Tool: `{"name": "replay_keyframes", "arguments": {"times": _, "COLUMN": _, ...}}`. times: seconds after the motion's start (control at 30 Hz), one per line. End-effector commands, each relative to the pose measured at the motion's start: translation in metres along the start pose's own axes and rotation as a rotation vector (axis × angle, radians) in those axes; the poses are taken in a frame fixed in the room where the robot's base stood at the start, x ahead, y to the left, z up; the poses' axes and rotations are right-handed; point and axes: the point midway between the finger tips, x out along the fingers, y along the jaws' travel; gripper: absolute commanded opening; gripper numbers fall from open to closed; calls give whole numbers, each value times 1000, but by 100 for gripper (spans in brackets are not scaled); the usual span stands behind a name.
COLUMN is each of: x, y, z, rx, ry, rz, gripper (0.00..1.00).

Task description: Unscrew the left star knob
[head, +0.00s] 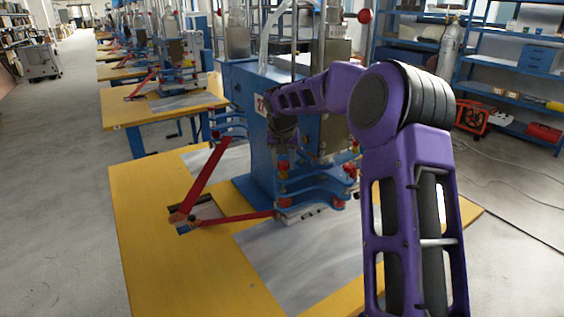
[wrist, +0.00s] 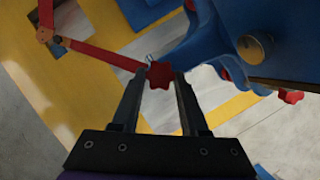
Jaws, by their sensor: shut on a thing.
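The left star knob (wrist: 160,83) is red with several lobes and sits between my fingertips in the wrist view. My gripper (wrist: 160,76) is shut on it, one finger on each side. In the head view my gripper hangs beside the blue welding machine (head: 257,150), mostly behind my purple arm. Red and yellow parts show just below it there, and I cannot tell clearly which is the held knob. Another red star knob (wrist: 290,96) shows at the right in the wrist view, apart from my gripper.
Red bars (head: 207,168) form an angled linkage over the yellow table (head: 140,215), left of the machine. A grey sheet (head: 300,262) lies in front. A blue machine part with a brass-coloured cylinder (wrist: 254,48) is close to the right of my fingers. Blue shelving (head: 520,80) stands behind.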

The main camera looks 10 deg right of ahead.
Motion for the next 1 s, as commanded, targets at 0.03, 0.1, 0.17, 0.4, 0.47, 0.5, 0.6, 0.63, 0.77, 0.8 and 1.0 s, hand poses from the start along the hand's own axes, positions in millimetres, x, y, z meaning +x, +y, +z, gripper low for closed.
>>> {"name": "replay_keyframes", "arguments": {"times": 0.03, "x": -1, "y": -4, "z": 4, "rx": -44, "ry": -11, "rz": 21, "gripper": 0}}
{"name": "replay_keyframes", "arguments": {"times": 0.1, "x": -1, "y": -6, "z": 4, "rx": -118, "ry": -10, "rz": 50, "gripper": 0}}
{"name": "replay_keyframes", "arguments": {"times": 0.17, "x": 0, "y": -6, "z": 3, "rx": -179, "ry": -9, "rz": 77, "gripper": 0}}
{"name": "replay_keyframes", "arguments": {"times": 0.4, "x": 2, "y": -5, "z": 1, "rx": -374, "ry": -3, "rz": 157, "gripper": 0}}
{"name": "replay_keyframes", "arguments": {"times": 0.47, "x": 2, "y": -5, "z": 0, "rx": -396, "ry": -2, "rz": 166, "gripper": 0}}
{"name": "replay_keyframes", "arguments": {"times": 0.5, "x": 2, "y": -6, "z": 0, "rx": -408, "ry": -2, "rz": 171, "gripper": 0}}
{"name": "replay_keyframes", "arguments": {"times": 0.6, "x": 0, "y": -6, "z": 1, "rx": -432, "ry": -5, "rz": 180, "gripper": 0}}
{"name": "replay_keyframes", "arguments": {"times": 0.63, "x": 0, "y": -6, "z": 1, "rx": -436, "ry": -6, "rz": 181, "gripper": 0}}
{"name": "replay_keyframes", "arguments": {"times": 0.77, "x": -1, "y": -6, "z": 1, "rx": -442, "ry": -6, "rz": 182, "gripper": 0}}
{"name": "replay_keyframes", "arguments": {"times": 0.8, "x": -1, "y": -6, "z": 1, "rx": -442, "ry": -6, "rz": 182, "gripper": 0}}
{"name": "replay_keyframes", "arguments": {"times": 1.0, "x": -1, "y": -5, "z": 1, "rx": -442, "ry": -5, "rz": 181, "gripper": 62}}
